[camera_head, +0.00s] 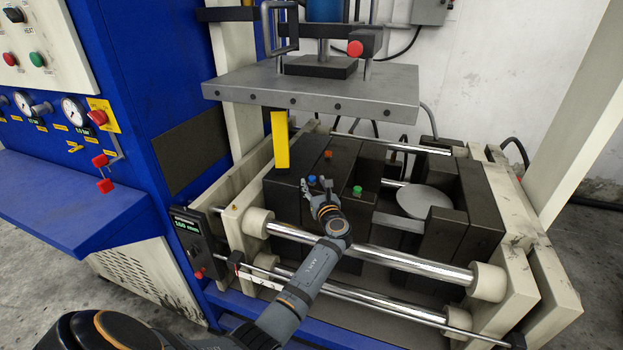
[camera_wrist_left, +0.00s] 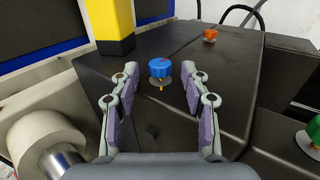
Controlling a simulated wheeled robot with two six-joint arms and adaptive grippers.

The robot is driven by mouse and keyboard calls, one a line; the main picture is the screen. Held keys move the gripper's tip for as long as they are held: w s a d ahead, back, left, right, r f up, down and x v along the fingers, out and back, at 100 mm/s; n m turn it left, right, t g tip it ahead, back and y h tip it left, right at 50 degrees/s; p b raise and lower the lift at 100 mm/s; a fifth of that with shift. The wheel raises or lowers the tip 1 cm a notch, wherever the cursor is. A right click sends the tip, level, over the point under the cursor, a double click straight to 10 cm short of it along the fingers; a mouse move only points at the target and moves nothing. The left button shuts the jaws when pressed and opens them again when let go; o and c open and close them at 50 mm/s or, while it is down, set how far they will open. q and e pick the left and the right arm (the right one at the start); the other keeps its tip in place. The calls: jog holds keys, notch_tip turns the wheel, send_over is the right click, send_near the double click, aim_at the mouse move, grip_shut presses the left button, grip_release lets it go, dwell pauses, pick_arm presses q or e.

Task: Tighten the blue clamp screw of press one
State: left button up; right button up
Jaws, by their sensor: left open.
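The blue clamp screw (camera_wrist_left: 161,68) is a small round knob with a red mark on its top. It stands on a dark block of the press, and it also shows in the head view (camera_head: 312,180). My left gripper (camera_head: 314,188) comes in over the block. In the left wrist view my left gripper (camera_wrist_left: 155,85) is open, with one finger on each side of the knob's line. The knob appears between and just beyond the fingertips, and I cannot tell whether they touch it. My right gripper is not in view.
A yellow post (camera_head: 280,142) stands just behind the knob. An orange knob (camera_head: 328,155) and a green knob (camera_head: 357,191) sit on nearby blocks. A grey plate (camera_head: 320,88) hangs above. A chrome rod (camera_head: 400,262) runs along the near side under my arm.

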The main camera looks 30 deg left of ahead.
pick_arm(q)
jog(key=shift+x, duration=1.05)
jog(key=shift+w+a+r, duration=0.15)
jog(key=shift+w+a, duration=0.05)
jog(key=shift+w, duration=0.05)
jog(key=shift+a, duration=0.1)
jog(key=shift+c, duration=0.9)
grip_shut()
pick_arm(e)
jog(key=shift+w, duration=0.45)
